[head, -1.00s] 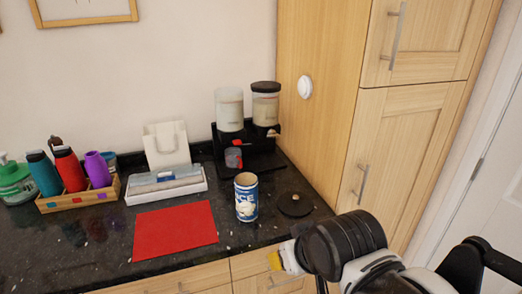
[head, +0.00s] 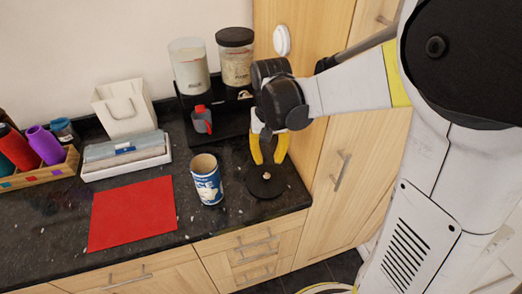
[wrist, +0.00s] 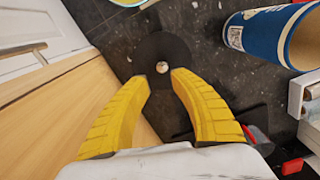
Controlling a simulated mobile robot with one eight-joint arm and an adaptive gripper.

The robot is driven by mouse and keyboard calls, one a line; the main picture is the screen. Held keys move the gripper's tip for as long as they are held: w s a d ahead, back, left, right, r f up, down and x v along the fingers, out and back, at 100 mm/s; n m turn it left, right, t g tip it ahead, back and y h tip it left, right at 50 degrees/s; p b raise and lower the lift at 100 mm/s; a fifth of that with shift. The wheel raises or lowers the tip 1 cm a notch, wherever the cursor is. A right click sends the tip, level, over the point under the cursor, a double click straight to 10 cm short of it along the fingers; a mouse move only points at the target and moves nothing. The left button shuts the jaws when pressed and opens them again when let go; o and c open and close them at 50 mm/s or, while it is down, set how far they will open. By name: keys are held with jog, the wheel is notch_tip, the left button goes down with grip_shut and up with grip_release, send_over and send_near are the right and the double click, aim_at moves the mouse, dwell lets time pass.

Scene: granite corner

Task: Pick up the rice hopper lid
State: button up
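The rice hopper lid (head: 277,186) is a flat black disc with a small pale knob in its middle. It lies on the dark granite counter, right of the rice can, and also shows in the wrist view (wrist: 181,48). My gripper (head: 268,161) points down over the lid with its yellow fingers apart. In the wrist view my gripper (wrist: 159,77) has nothing between its fingertips, and the knob shows just beyond the gap. The left hopper (head: 190,68) has no black lid on top. The right hopper (head: 235,62) wears one.
The blue rice can (head: 208,184) stands open close left of the lid. Behind are the black dispenser stand (head: 222,122) and a red-grey cup (head: 202,121). A red mat (head: 131,212) lies left. The wooden cabinet (head: 330,165) rises close on the right.

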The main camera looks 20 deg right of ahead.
aim_at(267, 175)
notch_tip(267, 175, down, 4)
jog(key=shift+s+a+f+b, duration=0.1)
jog(key=shift+a+f+b, duration=0.05)
jog(key=shift+b, duration=0.5)
jog(key=f+b, duration=0.1)
jog(key=f, duration=0.2)
jog(key=f+b, duration=0.1)
jog(key=f, duration=0.1)
jog(key=shift+w+f+b, duration=0.3)
jog(key=shift+r, duration=0.1)
grip_shut()
